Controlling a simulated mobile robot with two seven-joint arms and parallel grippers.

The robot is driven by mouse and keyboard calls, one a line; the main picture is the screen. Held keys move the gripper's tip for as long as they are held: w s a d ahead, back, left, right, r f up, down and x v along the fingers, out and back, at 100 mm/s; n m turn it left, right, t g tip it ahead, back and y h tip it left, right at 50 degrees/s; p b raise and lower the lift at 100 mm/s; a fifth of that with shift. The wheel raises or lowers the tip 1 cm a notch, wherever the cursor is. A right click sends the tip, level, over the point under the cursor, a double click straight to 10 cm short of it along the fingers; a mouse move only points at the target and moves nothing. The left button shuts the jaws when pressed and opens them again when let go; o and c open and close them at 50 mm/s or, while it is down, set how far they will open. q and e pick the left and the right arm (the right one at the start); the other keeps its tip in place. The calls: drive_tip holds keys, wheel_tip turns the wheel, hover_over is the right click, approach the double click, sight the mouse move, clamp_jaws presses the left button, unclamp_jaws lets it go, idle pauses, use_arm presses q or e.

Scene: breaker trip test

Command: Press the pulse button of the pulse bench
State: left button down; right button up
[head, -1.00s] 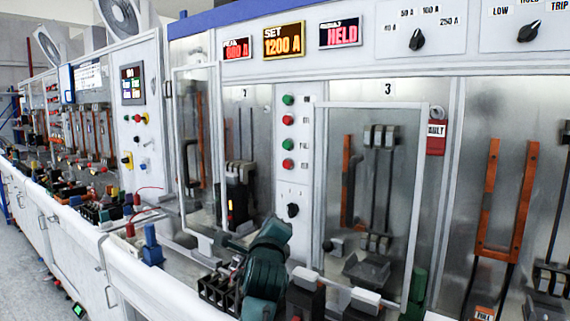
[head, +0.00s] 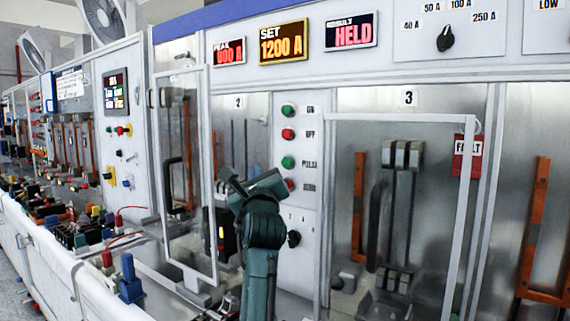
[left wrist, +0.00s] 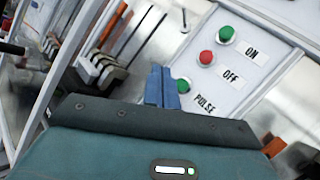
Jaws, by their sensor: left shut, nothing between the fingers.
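The pulse button (head: 288,162) is a green button on the white control column (head: 300,215) between bays 2 and 3, labelled PULSE. In the left wrist view the green pulse button (left wrist: 183,85) is partly covered by my left gripper's blue fingers (left wrist: 161,87). The fingers are shut and empty, pointing at the panel beside the button; I cannot tell whether they touch it. In the head view my left gripper (head: 258,184) is raised in front of the column, just left of and below the button. My right gripper is not in view.
Above the pulse button are a green ON button (head: 287,110) and a red OFF button (head: 288,134); another red button (head: 289,184) is below. A black knob (head: 293,238) sits lower. Framed clear doors stand at both sides. The result display (head: 352,33) reads HELD.

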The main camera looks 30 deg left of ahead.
sight(287, 163)
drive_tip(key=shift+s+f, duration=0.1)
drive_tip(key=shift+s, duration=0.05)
